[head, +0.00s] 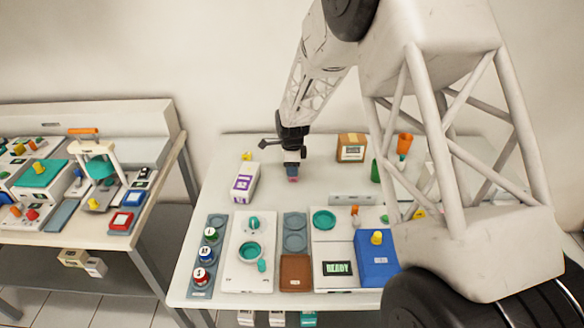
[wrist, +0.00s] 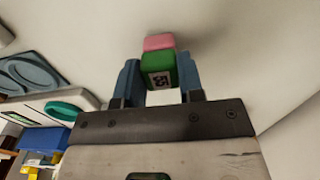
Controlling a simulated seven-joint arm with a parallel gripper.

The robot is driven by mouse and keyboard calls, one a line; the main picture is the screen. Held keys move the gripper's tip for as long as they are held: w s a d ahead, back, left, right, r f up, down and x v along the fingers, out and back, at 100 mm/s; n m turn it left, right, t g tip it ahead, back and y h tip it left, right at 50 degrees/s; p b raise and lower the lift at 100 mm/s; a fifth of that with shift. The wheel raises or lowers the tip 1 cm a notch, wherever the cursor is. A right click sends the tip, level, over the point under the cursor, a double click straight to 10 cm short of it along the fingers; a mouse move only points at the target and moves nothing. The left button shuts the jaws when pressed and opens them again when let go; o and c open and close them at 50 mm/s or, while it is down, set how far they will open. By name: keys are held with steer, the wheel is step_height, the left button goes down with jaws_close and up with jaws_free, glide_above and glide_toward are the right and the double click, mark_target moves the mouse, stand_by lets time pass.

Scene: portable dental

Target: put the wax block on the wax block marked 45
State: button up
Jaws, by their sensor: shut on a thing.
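My gripper (head: 292,168) points down over the back middle of the white table, left of the orange-brown box. In the wrist view my gripper (wrist: 159,72) has its two blue fingers shut on a green wax block (wrist: 155,62). A white label on the green block appears to read 55. A pink wax block (wrist: 158,42) shows just beyond the green one, past the fingertips, and seems to touch it. In the head view the pink block (head: 293,180) shows below the fingers, at or near the tabletop. The fingers hide most of the green block there. I cannot make out a block marked 45.
A white and purple box (head: 245,183) stands left of my gripper, the orange-brown box (head: 351,148) to the right. Toward the front are a grey tray with vials (head: 206,258), a white unit with teal parts (head: 236,278), and a READY display (head: 338,268). The tabletop around my gripper is clear.

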steer(key=shift+f, duration=0.15)
steer(key=o, duration=0.9)
steer(key=shift+r, duration=0.2)
step_height(320, 180, up, 12)
stand_by(0.3)
stand_by(0.8)
